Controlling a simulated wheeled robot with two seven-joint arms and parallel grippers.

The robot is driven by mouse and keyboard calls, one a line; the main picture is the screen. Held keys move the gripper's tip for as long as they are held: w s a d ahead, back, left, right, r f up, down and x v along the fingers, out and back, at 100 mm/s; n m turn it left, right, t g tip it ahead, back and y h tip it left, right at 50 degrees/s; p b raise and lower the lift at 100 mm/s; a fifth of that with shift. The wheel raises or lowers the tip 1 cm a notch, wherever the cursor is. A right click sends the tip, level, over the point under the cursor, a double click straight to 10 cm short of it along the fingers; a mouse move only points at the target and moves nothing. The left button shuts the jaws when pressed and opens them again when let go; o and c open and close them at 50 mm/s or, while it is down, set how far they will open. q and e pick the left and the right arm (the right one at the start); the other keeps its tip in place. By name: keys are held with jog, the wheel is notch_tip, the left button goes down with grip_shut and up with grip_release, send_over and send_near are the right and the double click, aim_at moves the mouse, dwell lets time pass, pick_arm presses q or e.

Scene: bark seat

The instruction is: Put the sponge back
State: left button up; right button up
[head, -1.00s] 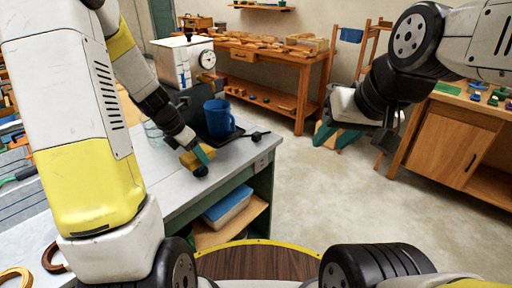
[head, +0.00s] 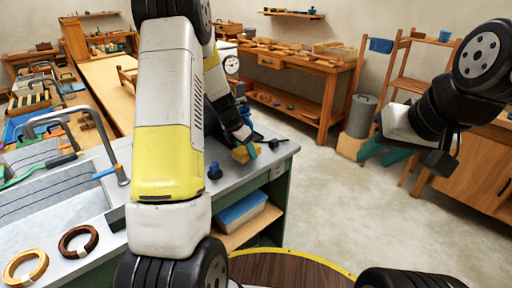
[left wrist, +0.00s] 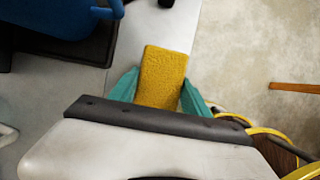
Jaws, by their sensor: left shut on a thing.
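The yellow sponge (head: 242,154) is between the teal fingers of my left gripper (head: 246,152), at the right end of the grey bench. In the left wrist view the sponge (left wrist: 162,75) stands out between the two fingers (left wrist: 160,95), which are shut on its sides. Whether it touches the bench top (head: 270,160) I cannot tell. My right gripper (head: 384,152) is over the floor at the right, its teal fingers apart and empty.
A basin (head: 50,190) with a curved tap (head: 95,125) is at the left. Tape rings (head: 78,241) lie on the near bench. A small dark blue knob-like thing (head: 214,171) stands near the edge. A blue-white box (head: 241,210) sits on the shelf below.

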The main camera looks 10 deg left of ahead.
pick_arm(q)
jog(key=shift+w+f, duration=0.1)
jog(key=shift+w, duration=0.65)
jog(key=shift+f, duration=1.7)
jog(key=shift+f, duration=0.2)
jog(key=o, duration=1.3)
